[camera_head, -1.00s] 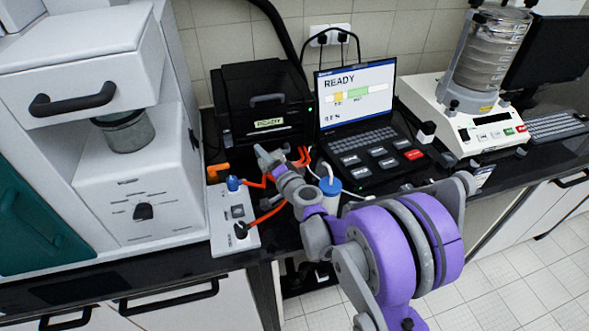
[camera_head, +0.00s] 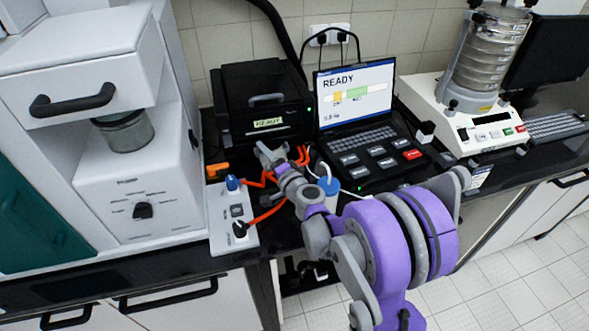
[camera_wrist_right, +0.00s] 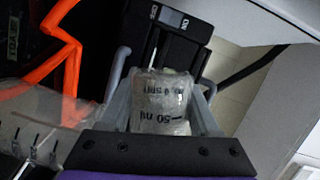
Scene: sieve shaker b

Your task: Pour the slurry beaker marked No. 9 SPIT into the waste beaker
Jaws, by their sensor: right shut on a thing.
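My right gripper (camera_head: 268,156) is over the bench in front of the black printer in the head view. My left gripper is not in view.
The black printer (camera_head: 262,100) and a laptop (camera_head: 355,90) reading READY stand behind the gripper. Orange tubing (camera_head: 266,214), a white control box (camera_head: 228,222) and a blue-capped bottle (camera_head: 330,190) crowd close around it. A sieve shaker (camera_head: 488,125) stands at right.

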